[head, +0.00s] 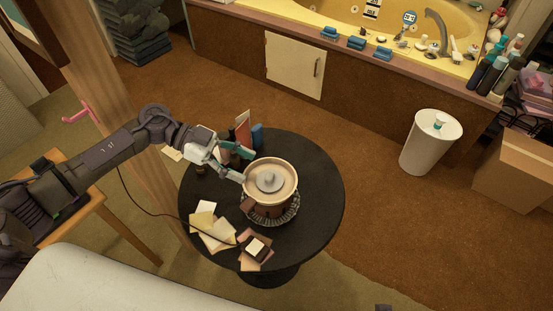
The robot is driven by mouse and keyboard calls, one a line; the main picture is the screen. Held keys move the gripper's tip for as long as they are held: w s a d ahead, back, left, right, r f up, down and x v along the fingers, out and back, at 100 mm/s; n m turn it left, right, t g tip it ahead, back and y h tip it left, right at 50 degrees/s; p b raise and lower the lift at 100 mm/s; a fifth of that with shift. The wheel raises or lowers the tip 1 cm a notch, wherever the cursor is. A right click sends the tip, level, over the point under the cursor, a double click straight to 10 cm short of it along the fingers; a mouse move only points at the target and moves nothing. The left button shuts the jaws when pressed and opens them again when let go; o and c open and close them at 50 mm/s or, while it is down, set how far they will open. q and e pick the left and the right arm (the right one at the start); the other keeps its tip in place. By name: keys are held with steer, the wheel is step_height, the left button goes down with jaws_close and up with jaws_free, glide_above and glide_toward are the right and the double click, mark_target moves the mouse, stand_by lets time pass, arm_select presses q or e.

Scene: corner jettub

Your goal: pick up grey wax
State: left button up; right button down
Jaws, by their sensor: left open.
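A grey lump, which looks like the grey wax (269,180), sits in the middle of a round, cream-coloured dish (288,194). The dish stands on a dark, ribbed round base (273,217) on a black round table (318,190). My left gripper (241,166) reaches in from the left over the table. It is open, with its fingertips close to the dish's left rim and the wax to their right. Nothing shows between the fingers. I cannot tell whether a finger touches the rim. My right gripper is not in view.
Loose papers (216,231) and a small stack (256,247) lie at the table's front left. A blue item (257,136) stands behind the gripper. A white bin (429,145), a cardboard box (517,170) and the yellow tub (350,30) are farther off. Brown carpet right of the table is clear.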

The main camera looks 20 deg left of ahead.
mark_target(266, 175)
arm_select(q)
steer(key=shift+w+d+f, duration=0.1)
steer(key=shift+w, duration=0.15)
steer(key=shift+d+f, duration=0.15)
steer(key=shift+d, duration=0.15)
steer(key=b+x, duration=0.1)
steer(key=x, duration=0.5)
steer(key=shift+d+f, duration=0.15)
steer(key=shift+d, duration=0.05)
steer(key=c, duration=1)
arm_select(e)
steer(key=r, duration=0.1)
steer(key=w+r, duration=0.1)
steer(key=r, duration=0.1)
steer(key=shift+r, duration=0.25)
